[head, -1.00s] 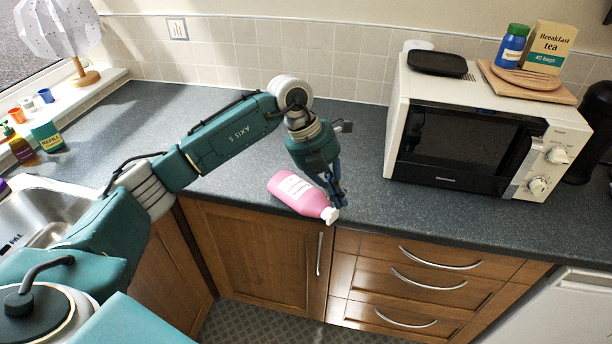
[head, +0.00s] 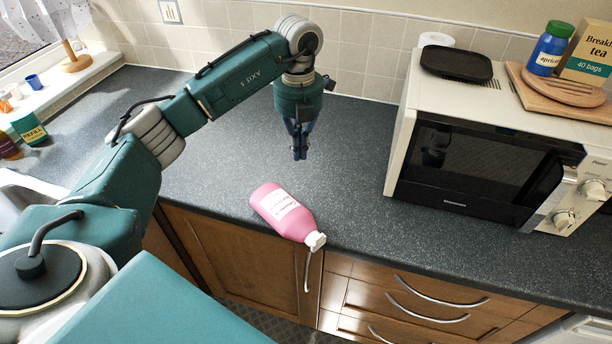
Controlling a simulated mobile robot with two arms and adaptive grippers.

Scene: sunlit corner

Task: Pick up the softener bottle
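The pink softener bottle (head: 281,209) with a white cap lies on its side on the dark worktop, near the front edge. Its cap points to the lower right, at the counter's edge above the cupboard door. My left gripper (head: 300,154) points down above the worktop, apart from the bottle and behind it. Its fingers look close together and hold nothing that I can see; from this angle I cannot tell whether they are fully shut. My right gripper is out of view.
A white microwave (head: 480,150) stands right of the bottle, with a black tray (head: 456,64) and a wooden board (head: 585,103) on top. The sink (head: 12,200) is at the left. The worktop (head: 225,120) around the bottle is clear.

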